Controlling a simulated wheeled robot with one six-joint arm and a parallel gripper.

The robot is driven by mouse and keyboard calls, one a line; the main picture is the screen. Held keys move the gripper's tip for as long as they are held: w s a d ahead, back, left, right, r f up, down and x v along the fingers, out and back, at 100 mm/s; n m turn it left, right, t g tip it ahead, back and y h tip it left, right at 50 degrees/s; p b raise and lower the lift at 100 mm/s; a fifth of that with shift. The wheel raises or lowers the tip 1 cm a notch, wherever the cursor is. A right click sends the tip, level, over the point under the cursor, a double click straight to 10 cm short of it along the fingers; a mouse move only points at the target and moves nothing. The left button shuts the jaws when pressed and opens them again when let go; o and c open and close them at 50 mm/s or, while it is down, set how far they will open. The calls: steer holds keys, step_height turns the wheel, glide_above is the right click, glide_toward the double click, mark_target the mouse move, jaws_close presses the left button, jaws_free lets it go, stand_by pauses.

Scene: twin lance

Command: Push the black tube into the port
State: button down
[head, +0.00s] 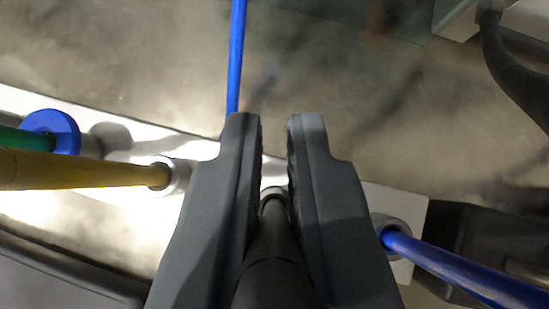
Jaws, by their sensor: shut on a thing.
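My gripper (275,125) reaches up the middle of the head view, its two dark grey fingers on either side of the black tube (271,255). It is shut on the tube, with a narrow gap between the fingertips. The tube runs from the bottom edge up between the fingers. A small pale metal ring (273,193) shows at the tube's far end, seemingly the port on the white bar. The fingers hide most of this spot, so I cannot tell whether the tube is inside the ring or only in front of it.
The white bar (120,125) slants across the view. A yellow tube (90,170) meets a fitting on the left, near a green tube (25,138) with a blue collar. A blue tube (450,267) meets a fitting on the right. A thin blue tube (236,55) rises behind.

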steer(key=shift+f, duration=0.8)
steer(key=c, duration=1.5)
jaws_free()
steer(key=shift+r, duration=0.1)
steer(key=v, duration=1.7)
steer(key=shift+s+a, duration=0.1)
steer(key=shift+s, duration=0.05)
steer(key=s+t, duration=0.2)
steer(key=s, duration=0.7)
steer(key=s+r+t, duration=0.1)
steer(key=s+t, duration=0.2)
steer(key=s, duration=0.5)
steer(key=s+r+t, duration=0.1)
steer(key=s+t, duration=0.2)
steer(key=s, duration=0.6)
steer(key=shift+s+d+r+n, duration=0.25)
steer(key=shift+s+d+n, duration=0.05)
